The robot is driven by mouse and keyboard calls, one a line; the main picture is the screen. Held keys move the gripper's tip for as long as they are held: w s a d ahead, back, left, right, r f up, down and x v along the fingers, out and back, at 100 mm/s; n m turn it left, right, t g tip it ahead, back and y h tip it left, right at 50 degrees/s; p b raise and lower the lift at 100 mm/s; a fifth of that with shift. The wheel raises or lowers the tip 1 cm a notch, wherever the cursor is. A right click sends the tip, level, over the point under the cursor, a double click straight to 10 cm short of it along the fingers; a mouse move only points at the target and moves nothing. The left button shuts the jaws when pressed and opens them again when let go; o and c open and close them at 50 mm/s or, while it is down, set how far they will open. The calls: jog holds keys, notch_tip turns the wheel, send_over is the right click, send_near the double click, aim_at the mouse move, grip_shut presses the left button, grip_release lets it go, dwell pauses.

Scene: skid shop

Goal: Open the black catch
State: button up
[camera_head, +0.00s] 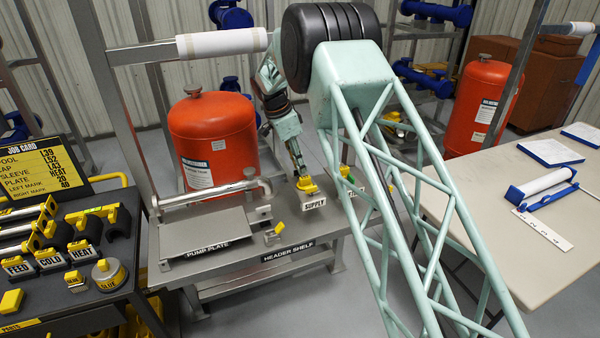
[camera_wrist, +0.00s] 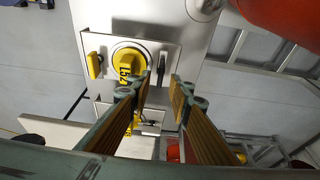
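In the wrist view a black catch (camera_wrist: 162,57) stands upright on a pale plate, just right of a round yellow cap (camera_wrist: 128,67) marked 1.52. A yellow catch (camera_wrist: 95,65) stands on the cap's left side. My gripper (camera_wrist: 162,82) is open, its two fingers apart with nothing between them. The black catch shows just beyond the gap between the fingertips; I cannot tell whether they touch it. In the head view my gripper (camera_head: 301,172) points down over the yellow cap (camera_head: 307,186) by the SUPPLY label. The black catch cannot be made out there.
The header shelf (camera_head: 250,248) holds the pump plate (camera_head: 205,232) and a metal pipe (camera_head: 212,193) on the left. A red tank (camera_head: 212,135) stands behind it. A black cart (camera_head: 60,285) with yellow parts is at left, a beige table (camera_head: 500,190) at right.

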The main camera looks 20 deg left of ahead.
jog(key=shift+r+p, duration=1)
jog(key=shift+r, duration=1.8)
jog(key=shift+n, duration=0.3)
jog(key=shift+r+n+t+y+b, duration=0.15)
jog(key=shift+n+y+b, duration=0.2)
jog(key=shift+n, duration=0.6)
jog(key=shift+r+n+t+y+b, duration=0.15)
jog(key=shift+n+b, duration=0.3)
jog(key=shift+n, duration=0.5)
jog(key=shift+r+n+y, duration=0.1)
jog(key=shift+n+y, duration=0.2)
jog(key=shift+n, duration=1)
jog(key=shift+n, duration=0.3)
jog(key=shift+r+n+y, duration=0.15)
jog(key=shift+n+y, duration=0.15)
jog(key=shift+n, duration=0.2)
jog(key=shift+r+n+y+p, duration=0.15)
jog(key=shift+n+y+p, duration=0.25)
jog(key=shift+n, duration=0.65)
jog(key=shift+r+n+y+p, duration=0.15)
jog(key=shift+n+p, duration=0.35)
jog(key=shift+n, duration=0.55)
jog(key=shift+n, duration=0.5)
jog(key=shift+r+n+y+p, duration=0.15)
jog(key=shift+n+y+p, duration=0.3)
jog(key=shift+n+p, duration=0.4)
